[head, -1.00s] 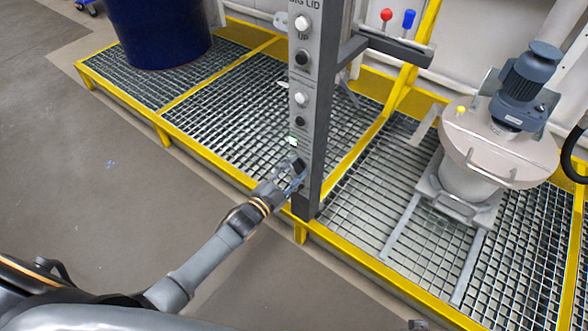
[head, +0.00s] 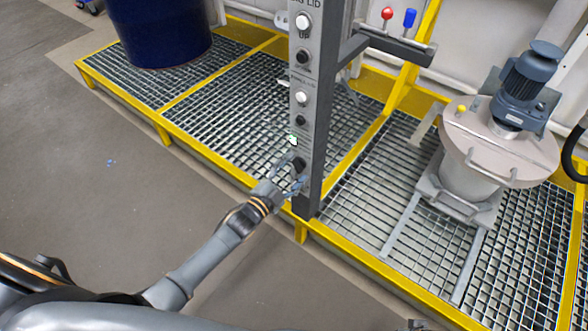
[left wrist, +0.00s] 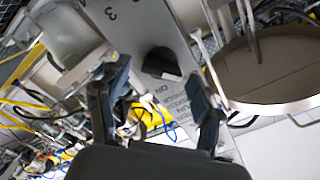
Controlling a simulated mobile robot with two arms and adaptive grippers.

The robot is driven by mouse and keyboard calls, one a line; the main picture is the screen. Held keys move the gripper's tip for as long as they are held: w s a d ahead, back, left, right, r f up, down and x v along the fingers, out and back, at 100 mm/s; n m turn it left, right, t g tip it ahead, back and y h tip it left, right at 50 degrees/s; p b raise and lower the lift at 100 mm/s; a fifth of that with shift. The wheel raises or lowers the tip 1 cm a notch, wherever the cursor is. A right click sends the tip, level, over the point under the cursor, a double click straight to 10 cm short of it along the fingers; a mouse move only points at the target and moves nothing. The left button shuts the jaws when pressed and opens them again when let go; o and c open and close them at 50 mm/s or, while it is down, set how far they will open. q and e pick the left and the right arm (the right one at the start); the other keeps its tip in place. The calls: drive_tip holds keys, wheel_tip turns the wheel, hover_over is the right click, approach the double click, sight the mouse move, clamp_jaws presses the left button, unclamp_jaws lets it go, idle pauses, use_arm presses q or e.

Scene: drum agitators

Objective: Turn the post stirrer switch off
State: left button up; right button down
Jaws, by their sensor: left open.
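The grey control post (head: 309,120) stands upright at the platform's front edge. The stirrer switch, a black rotary knob (left wrist: 162,63), sits low on its face; in the head view the knob (head: 299,164) is partly covered by my gripper. A small green-white light (head: 292,139) shows just above it. My left gripper (head: 289,178) is open and close in front of the knob. In the left wrist view the two fingers (left wrist: 160,88) are spread either side of the knob's line, with a gap around it. Contact cannot be told. My right gripper is out of sight.
White and black buttons (head: 302,98) line the post above. A yellow-edged grating platform (head: 230,100) surrounds its base. A motor-topped lidded vessel (head: 500,140) stands at right, a blue drum (head: 160,35) at back left. Red and blue levers (head: 409,20) stand behind. The front floor is clear.

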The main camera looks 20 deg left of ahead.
use_arm(q)
drive_tip(key=v, duration=1.1)
drive_tip(key=shift+s, duration=0.3)
drive_tip(key=shift+a, duration=0.1)
